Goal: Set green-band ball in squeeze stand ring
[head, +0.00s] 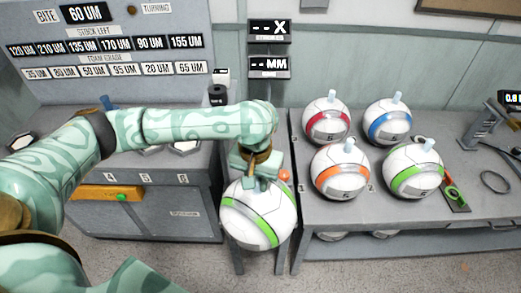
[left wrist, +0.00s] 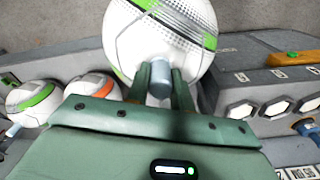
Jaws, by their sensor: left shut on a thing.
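A white ball with a green band (head: 245,228) hangs from my left gripper (head: 262,182) in front of the workbenches. The gripper is shut on the ball's pale grey peg (left wrist: 160,78), with a finger on each side in the left wrist view. A second green-band ball (head: 412,172) sits on the right bench. A stand with two display plates (head: 269,67) rises behind my left arm; its lower part is mostly hidden by the arm and gripper. I cannot make out a squeeze stand ring there. My right gripper is not in view.
Red (head: 325,118), blue (head: 388,121) and orange (head: 340,172) banded balls stand on the right bench (head: 460,215). A dark loop (head: 495,181) and a metal bracket (head: 484,127) lie farther right.

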